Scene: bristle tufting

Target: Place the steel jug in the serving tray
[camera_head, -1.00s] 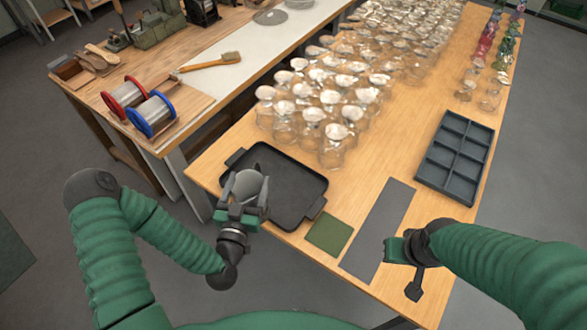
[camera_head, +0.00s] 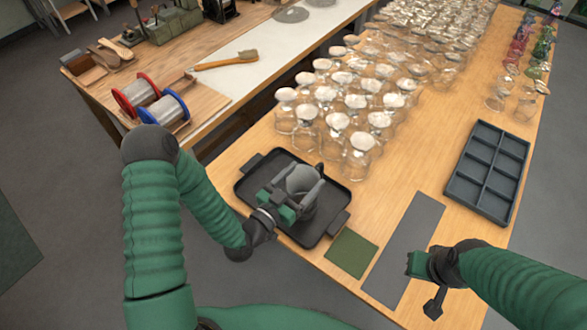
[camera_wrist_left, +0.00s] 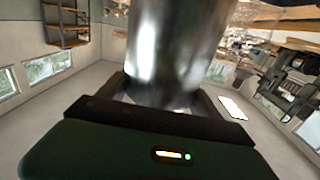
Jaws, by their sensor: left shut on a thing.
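The steel jug (camera_head: 301,181) is a grey metal vessel held over the middle of the dark serving tray (camera_head: 333,183), which has a handle at each end. My left gripper (camera_head: 298,198) is shut on the jug, with a finger on either side of it. In the left wrist view the jug's shiny wall (camera_wrist_left: 175,50) rises between the fingers. I cannot tell whether the jug's base touches the tray floor. My right gripper (camera_head: 420,264) is over the front of the table, near the grey strip, away from the jug; its fingers are hard to make out.
Many upturned glasses (camera_head: 335,122) crowd the table just behind the tray. A green square mat (camera_head: 351,253) and a long grey strip (camera_head: 405,248) lie right of the tray. A dark compartment box (camera_head: 487,172) sits further right. A side bench holds spools (camera_head: 163,108) and a brush (camera_head: 226,61).

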